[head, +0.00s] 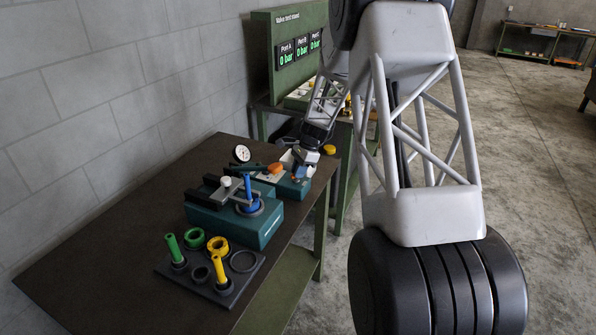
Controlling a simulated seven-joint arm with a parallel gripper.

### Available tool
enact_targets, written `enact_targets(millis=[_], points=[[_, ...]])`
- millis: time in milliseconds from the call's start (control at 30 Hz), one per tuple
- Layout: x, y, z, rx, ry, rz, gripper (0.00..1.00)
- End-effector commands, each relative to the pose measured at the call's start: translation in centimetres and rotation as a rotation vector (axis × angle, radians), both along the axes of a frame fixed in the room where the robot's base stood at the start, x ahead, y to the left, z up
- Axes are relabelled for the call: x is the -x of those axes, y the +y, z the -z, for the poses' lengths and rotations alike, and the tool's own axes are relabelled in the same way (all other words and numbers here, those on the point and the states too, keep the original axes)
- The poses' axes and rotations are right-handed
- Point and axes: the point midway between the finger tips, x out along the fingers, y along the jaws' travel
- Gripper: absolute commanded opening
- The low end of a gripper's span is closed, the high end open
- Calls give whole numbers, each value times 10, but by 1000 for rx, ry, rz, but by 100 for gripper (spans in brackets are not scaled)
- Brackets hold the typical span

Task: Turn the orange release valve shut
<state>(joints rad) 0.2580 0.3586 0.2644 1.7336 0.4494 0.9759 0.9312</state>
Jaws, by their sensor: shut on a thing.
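A teal press unit (240,224) stands on the dark bench, with a blue upright part (249,196) held in it. Behind it is a smaller teal box (296,187) with a pale top plate. An orange knob (275,169), which looks like the release valve, shows at the left of this box. The fingertips are tiny and partly hidden, so the exact contact on the valve is hard to see.
A round gauge (242,153) stands behind the press. A dark tray (210,284) with green and yellow tools and rings lies in front. A green valve test stand (290,45) behind shows 0 bar on three displays. The bench's left side (110,240) is clear.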

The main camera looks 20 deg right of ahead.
Motion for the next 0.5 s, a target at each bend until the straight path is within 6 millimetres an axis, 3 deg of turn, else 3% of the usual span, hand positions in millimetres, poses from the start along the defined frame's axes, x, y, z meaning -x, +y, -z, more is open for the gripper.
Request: enact_targets(millis=[500], points=[[5, 1, -1, 0, -1, 489, 0]])
